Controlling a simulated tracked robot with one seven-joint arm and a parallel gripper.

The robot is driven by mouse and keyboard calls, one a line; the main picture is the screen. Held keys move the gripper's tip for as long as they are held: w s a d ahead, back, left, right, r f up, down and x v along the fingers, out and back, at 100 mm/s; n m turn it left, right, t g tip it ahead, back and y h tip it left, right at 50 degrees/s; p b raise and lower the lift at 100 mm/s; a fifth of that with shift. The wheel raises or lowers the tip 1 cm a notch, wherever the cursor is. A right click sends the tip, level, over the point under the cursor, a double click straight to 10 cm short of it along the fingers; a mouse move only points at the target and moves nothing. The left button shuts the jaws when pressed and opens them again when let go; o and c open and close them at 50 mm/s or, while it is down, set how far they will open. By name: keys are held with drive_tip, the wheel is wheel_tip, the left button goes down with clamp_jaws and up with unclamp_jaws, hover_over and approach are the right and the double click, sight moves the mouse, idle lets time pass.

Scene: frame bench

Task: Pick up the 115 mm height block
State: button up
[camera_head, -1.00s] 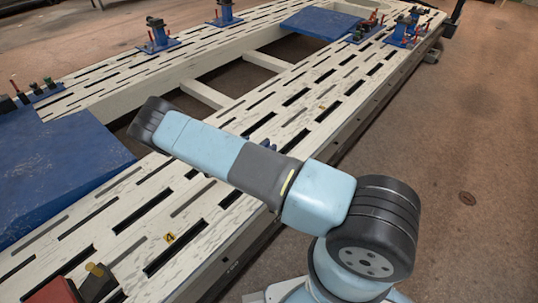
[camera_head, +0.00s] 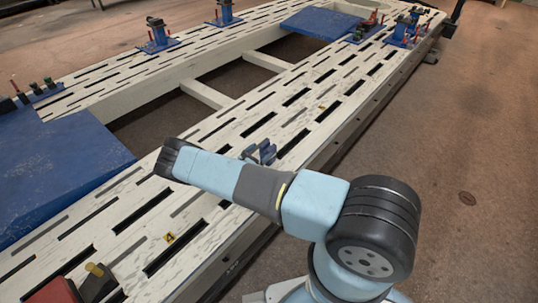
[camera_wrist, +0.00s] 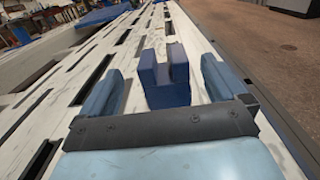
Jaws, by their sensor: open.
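The height block (camera_wrist: 168,88) is dark blue with a notch in its top. It stands upright on the pale slotted bench. My gripper is open and empty. I cannot tell how far the block is from the fingertips in depth. In the head view the block (camera_head: 264,152) shows just above my arm, near the bench's right side. My gripper is not clearly visible there.
The pale slotted bench (camera_head: 222,128) carries blue plates (camera_head: 60,160) at left. Blue clamp stands (camera_head: 158,38) are at the far side, with more at the far right. Brown floor lies right.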

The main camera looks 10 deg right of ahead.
sight(268, 145)
drive_tip(key=shift+x, duration=3.1)
clamp_jaws()
